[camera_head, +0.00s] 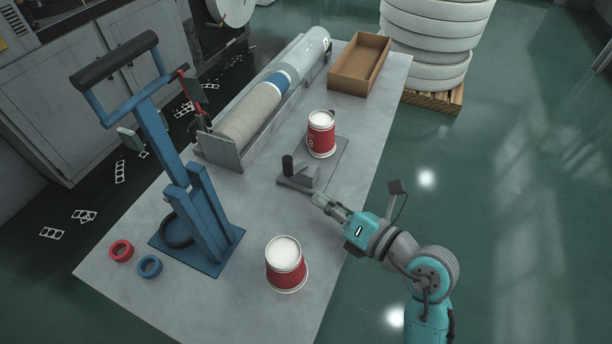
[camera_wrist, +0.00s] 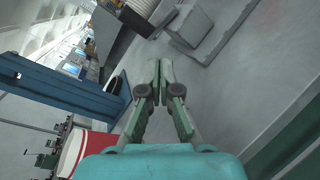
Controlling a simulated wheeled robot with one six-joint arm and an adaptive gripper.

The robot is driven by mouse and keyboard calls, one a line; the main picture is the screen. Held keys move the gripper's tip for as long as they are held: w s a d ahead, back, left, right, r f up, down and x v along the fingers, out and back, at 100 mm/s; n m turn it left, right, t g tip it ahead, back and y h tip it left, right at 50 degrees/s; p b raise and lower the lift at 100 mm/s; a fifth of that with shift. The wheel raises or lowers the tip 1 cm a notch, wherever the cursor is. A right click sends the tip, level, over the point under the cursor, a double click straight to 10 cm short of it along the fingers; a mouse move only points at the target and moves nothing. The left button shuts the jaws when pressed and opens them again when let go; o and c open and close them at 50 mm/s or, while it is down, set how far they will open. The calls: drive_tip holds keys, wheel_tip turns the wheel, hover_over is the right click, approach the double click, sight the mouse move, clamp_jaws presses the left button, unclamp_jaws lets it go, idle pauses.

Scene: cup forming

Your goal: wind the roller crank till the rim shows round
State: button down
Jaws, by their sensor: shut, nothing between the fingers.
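The roller device has a grey base plate (camera_head: 335,158), a grey block (camera_head: 304,174) and an upright crank with a dark knob (camera_head: 287,164). A red and white paper cup (camera_head: 321,140) stands upright at its far end; its white rim is too small to judge for roundness. My gripper (camera_head: 318,199) is just in front of the roller, on the near right side, apart from the crank knob. In the wrist view my gripper (camera_wrist: 160,66) has its fingertips together with nothing between them. Grey parts, seemingly the roller's, lie ahead at the top (camera_wrist: 190,28).
A second red and white cup (camera_head: 286,268) stands near the front edge. A blue lever press (camera_head: 190,215), red ring (camera_head: 121,250) and blue ring (camera_head: 150,266) are at left. A cup-stack trough (camera_head: 250,115) and open cardboard box (camera_head: 360,65) are behind. The table's right edge is close.

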drive_tip(key=d+g, duration=0.1)
drive_tip(key=d+m+g+y, duration=0.1)
drive_tip(key=d+m+y, duration=0.1)
drive_tip(key=shift+w+r+g, duration=0.25)
drive_tip(key=shift+r+g, duration=0.15)
drive_tip(key=s+d+r+m+g+y, duration=0.1)
drive_tip(key=s+d+r+g+y, duration=0.15)
drive_tip(key=d+g, duration=0.2)
approach(285, 169)
drive_tip(key=shift+t+y, duration=0.25)
drive_tip(key=shift+t, duration=0.1)
drive_tip(key=s+a, duration=0.2)
drive_tip(key=a, duration=0.2)
drive_tip(key=shift+s+a+f, duration=0.15)
drive_tip(key=shift+s+f, duration=0.05)
drive_tip(key=shift+s, duration=0.2)
drive_tip(key=shift+w+a, duration=0.25)
drive_tip(key=shift+w, duration=0.3)
drive_tip(key=shift+w+a, duration=0.2)
drive_tip(key=shift+w, duration=0.35)
drive_tip(key=shift+w+a, duration=0.4)
drive_tip(key=shift+w, duration=0.2)
drive_tip(key=shift+s+a+m+t+h, duration=0.1)
drive_tip(key=shift+a+m+t+h, duration=0.1)
drive_tip(key=shift+m+t, duration=0.35)
drive_tip(key=shift+a+m+t+h, duration=0.2)
drive_tip(key=shift+m+t, duration=0.15)
drive_tip(key=shift+t, duration=0.3)
